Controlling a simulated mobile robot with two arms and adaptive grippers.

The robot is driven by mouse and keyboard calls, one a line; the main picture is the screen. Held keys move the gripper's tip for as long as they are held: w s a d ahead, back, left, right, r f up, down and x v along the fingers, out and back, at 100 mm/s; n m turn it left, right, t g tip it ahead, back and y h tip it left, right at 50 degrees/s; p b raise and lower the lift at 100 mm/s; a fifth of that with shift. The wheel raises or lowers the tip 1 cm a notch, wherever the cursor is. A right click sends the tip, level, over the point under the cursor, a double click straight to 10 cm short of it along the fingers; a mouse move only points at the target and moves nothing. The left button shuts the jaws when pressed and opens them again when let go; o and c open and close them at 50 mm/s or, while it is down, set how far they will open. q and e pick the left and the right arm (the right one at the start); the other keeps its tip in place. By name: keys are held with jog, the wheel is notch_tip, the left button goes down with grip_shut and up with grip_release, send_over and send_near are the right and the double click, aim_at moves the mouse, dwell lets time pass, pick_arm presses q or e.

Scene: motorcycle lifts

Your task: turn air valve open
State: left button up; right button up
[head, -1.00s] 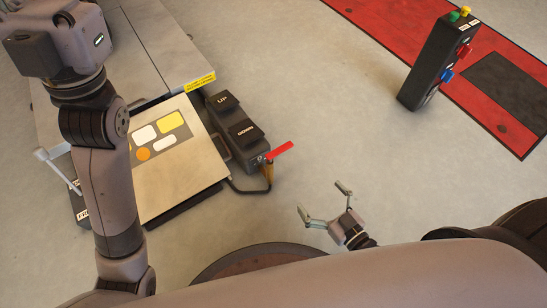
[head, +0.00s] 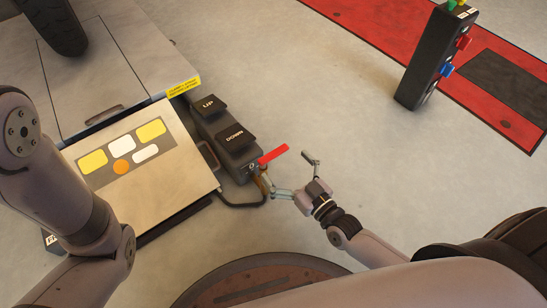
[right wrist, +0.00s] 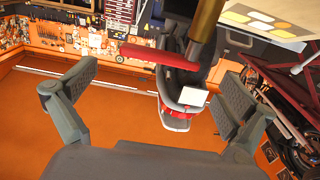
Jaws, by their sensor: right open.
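The air valve's red lever (head: 273,154) sticks out to the upper right from the front end of the black pedal box with the UP and DOWN pedals (head: 236,140). Its brass body (head: 263,183) hangs below it. My right gripper (head: 290,168) is open and empty, just right of the valve. In the right wrist view the lever (right wrist: 150,55) and brass body (right wrist: 206,25) lie beyond the open fingers (right wrist: 158,90). My left gripper is out of view.
A metal lift platform (head: 135,75) carries a wheel (head: 58,22) at upper left. A panel with yellow, white and orange patches (head: 150,180) stands left of the pedals. A black hose (head: 238,204) runs below the valve. A black control post (head: 425,65) stands upper right. Floor between is clear.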

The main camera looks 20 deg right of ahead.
aim_at(276, 156)
jog(key=b+x, duration=0.1)
jog(key=x, duration=0.4)
jog(key=shift+w+b, duration=0.15)
jog(key=shift+b, duration=0.25)
jog(key=shift+c, duration=0.5)
jog(key=c, duration=1.6)
